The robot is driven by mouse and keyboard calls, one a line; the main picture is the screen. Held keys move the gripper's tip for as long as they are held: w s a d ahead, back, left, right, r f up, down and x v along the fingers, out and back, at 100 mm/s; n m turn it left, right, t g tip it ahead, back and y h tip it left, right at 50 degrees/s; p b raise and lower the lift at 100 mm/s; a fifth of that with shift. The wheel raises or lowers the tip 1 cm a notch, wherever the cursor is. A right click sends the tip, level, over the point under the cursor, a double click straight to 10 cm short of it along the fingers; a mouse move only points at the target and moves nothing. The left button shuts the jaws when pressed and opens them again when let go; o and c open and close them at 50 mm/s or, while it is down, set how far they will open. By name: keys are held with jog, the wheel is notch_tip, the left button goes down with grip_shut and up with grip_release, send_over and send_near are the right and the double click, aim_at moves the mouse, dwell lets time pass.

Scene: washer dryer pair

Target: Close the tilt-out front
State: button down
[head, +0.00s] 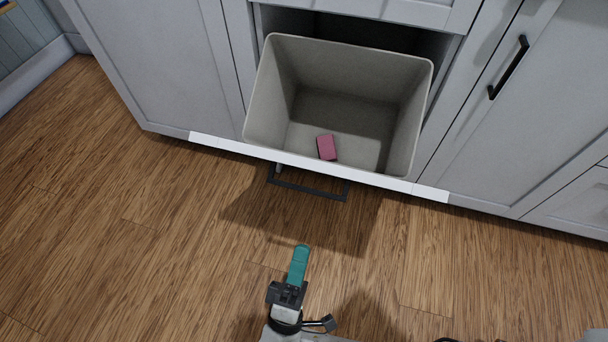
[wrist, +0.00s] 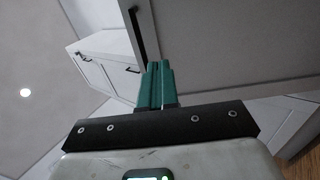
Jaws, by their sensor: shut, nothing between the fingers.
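The tilt-out front (head: 205,140) is tipped open and shows in the head view as a white top edge. Its dark bar handle (head: 308,187) sticks out below that edge, over the floor. A grey bin (head: 262,88) stands behind the front, with a pink block (head: 326,147) inside. My gripper (head: 301,248) has teal fingers, shut and empty, in front of the handle and apart from it in the head view. In the wrist view my gripper (wrist: 157,66) points at a large grey panel (wrist: 230,50), which looks like the front's outer face, with a dark handle (wrist: 137,33) at its left edge.
Grey cabinet doors flank the opening, one at left (head: 160,60) and one at right (head: 555,100) with a black handle (head: 508,67). A drawer (head: 575,208) is at the lower right. The wooden floor (head: 130,230) is clear around my arm.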

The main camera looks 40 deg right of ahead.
jog(key=x, duration=1.3)
jog(key=shift+w+d+r+b, duration=0.15)
jog(key=shift+d+b, duration=0.1)
jog(key=shift+b, duration=0.15)
jog(key=shift+w+d+r, duration=0.1)
jog(key=shift+r, duration=0.05)
jog(key=g+y+p, duration=0.4)
jog(key=y+p, duration=0.2)
jog(key=p, duration=0.8)
send_near(353, 46)
jog(key=x, duration=0.7)
jog(key=shift+d, duration=0.2)
jog(key=shift+w+d, duration=0.1)
jog(key=shift+w, duration=0.1)
jog(key=shift+d, duration=0.15)
